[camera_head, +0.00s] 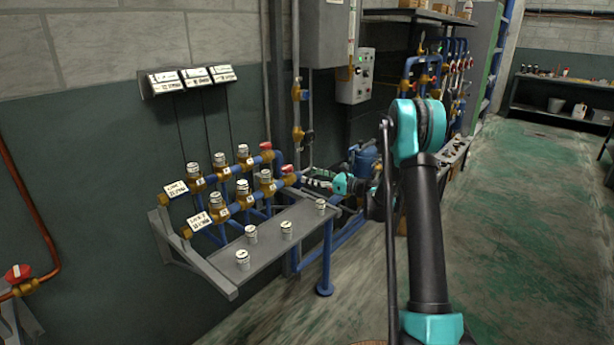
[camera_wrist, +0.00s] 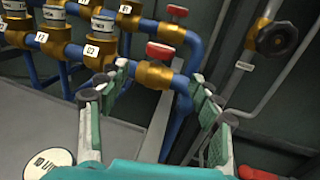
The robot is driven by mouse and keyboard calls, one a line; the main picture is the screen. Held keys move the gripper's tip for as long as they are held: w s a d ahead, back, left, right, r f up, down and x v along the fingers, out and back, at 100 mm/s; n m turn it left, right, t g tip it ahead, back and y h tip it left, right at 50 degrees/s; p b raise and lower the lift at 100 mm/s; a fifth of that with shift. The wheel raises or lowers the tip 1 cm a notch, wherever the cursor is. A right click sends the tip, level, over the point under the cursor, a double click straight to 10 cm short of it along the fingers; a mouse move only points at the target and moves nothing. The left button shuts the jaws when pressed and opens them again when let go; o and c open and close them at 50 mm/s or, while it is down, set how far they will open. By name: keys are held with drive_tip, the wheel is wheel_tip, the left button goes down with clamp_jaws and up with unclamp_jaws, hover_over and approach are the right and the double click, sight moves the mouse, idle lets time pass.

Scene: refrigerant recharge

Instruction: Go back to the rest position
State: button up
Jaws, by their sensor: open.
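My gripper (camera_head: 318,183) is at the right end of the valve manifold in the head view, above the far end of the grey shelf (camera_head: 268,262). In the wrist view my gripper (camera_wrist: 160,105) is open, with its two green-padded fingers apart and nothing between them. Beyond the fingers, a brass fitting (camera_wrist: 153,74) with a red handle (camera_wrist: 160,51) shows on the blue pipe. I cannot tell whether a finger touches it. My arm (camera_head: 427,230) reaches forward from the right of the head view.
Several white-topped canisters stand on the shelf, one near my gripper (camera_head: 320,207). Two rows of brass fittings (camera_head: 222,213) carry more canisters. A grey control box (camera_head: 356,82) hangs on the wall behind. The green floor (camera_head: 530,220) at right is clear.

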drive_tip(key=d+r+m+t+h, duration=0.7)
drive_tip(key=d+r+m+t, duration=0.35)
drive_tip(key=r+m, duration=0.5)
drive_tip(key=s+d+m+h, duration=0.7)
drive_tip(key=d+m+h, duration=0.4)
drive_tip(key=m, duration=0.5)
drive_tip(key=s+d+f+m+g, duration=0.2)
drive_tip(key=s+f+m+g, duration=0.45)
drive_tip(key=s, duration=0.65)
drive_tip(key=s+d+f+m+g, duration=0.2)
drive_tip(key=s+f+m+g, duration=0.2)
drive_tip(key=s+f+m, duration=0.55)
drive_tip(key=s+a+f+g+y, duration=0.1)
drive_tip(key=s+a+f, duration=0.1)
drive_tip(key=s, duration=0.6)
drive_tip(key=s+a+f+m+g, duration=0.1)
drive_tip(key=s+a+f+g, duration=0.1)
drive_tip(key=s+f, duration=0.3)
drive_tip(key=s, duration=0.3)
drive_tip(key=shift+f+g+y, duration=0.2)
drive_tip(key=shift+g+y, duration=0.1)
drive_tip(key=shift+y, duration=0.1)
